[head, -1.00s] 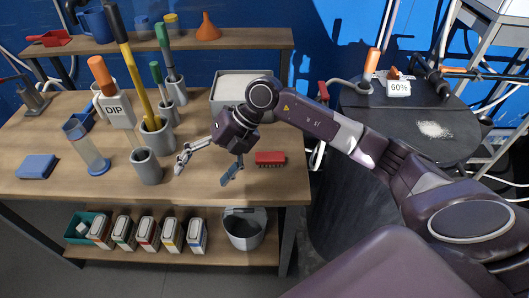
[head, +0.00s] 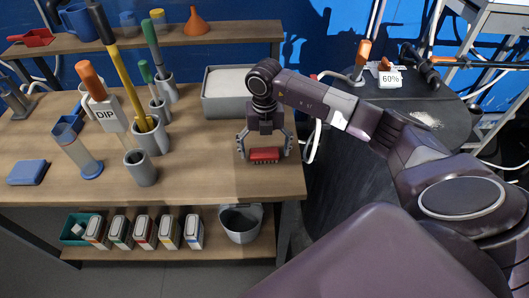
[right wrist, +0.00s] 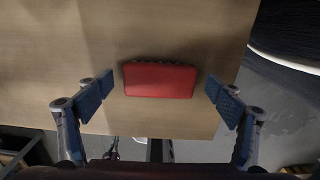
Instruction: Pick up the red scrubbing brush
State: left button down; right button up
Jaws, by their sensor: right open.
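The red scrubbing brush (head: 264,155) lies on the wooden workbench near its right front part, red back up with bristles below. My right gripper (head: 264,153) is over it, pointing down, with its fingers spread to either side of the brush. In the right wrist view the brush (right wrist: 160,79) lies between the two open blue-padded fingers (right wrist: 160,92), with a gap on each side, so it is not gripped. My left gripper is not seen.
A grey bin (head: 228,106) of pale material stands just behind the brush. A grey cup (head: 140,167) and holders with tall tools stand to the left. The bench's right edge (head: 298,180) is close by. A round dark table (head: 400,118) stands beyond it.

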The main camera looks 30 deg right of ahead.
jog(key=shift+f, duration=0.35)
jog(key=shift+c, duration=0.7)
jog(key=c, duration=1.2)
jog(key=shift+o, duration=0.2)
jog(key=shift+r, duration=0.15)
notch_tip(320, 180, up, 14)
jog(key=b, duration=0.2)
notch_tip(320, 180, up, 6)
send_over(264, 151)
jog(key=shift+s+p, duration=0.15)
jog(key=shift+p, duration=0.25)
